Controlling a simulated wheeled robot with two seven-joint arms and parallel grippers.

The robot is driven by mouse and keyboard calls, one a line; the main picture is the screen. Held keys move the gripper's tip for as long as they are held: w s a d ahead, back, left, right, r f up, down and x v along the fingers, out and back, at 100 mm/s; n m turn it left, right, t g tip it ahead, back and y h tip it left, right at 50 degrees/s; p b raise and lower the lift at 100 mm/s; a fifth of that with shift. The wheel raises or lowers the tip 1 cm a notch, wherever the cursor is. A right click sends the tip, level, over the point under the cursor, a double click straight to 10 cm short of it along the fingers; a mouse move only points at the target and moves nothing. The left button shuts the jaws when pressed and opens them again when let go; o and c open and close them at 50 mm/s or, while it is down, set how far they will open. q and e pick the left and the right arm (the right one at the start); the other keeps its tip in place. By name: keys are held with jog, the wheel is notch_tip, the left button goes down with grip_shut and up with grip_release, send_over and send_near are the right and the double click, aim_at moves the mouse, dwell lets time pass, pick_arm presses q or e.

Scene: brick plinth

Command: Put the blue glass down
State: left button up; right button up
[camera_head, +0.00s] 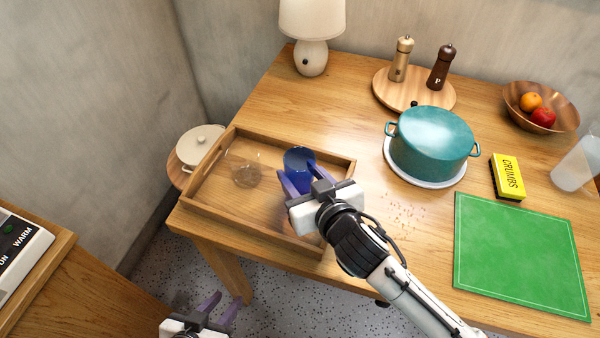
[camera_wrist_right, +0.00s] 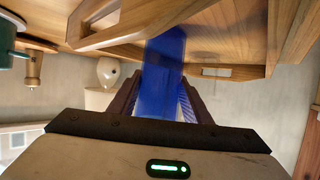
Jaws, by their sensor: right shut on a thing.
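The blue glass (camera_head: 298,160) is upright at the right part of the wooden tray (camera_head: 203,203) in the head view. My right gripper (camera_head: 297,180) is shut on it from the near side. The blue glass (camera_wrist_right: 165,70) also shows between the fingers of my right gripper (camera_wrist_right: 163,100) in the wrist view. I cannot tell whether its base touches the tray floor. My left gripper (camera_head: 221,308) is low at the bottom of the head view, over the floor, with its fingers apart and nothing between them.
A clear glass (camera_head: 243,166) stands in the tray left of the blue glass. A teal pot (camera_head: 432,140), a yellow crumbs box (camera_head: 507,177) and a green mat (camera_head: 520,255) are to the right. A lamp (camera_head: 312,40) stands behind. The tray's raised walls surround the glasses.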

jog(key=shift+f, duration=0.15)
jog(key=o, duration=1.2)
jog(key=shift+r, duration=0.3)
jog(key=v, duration=1.2)
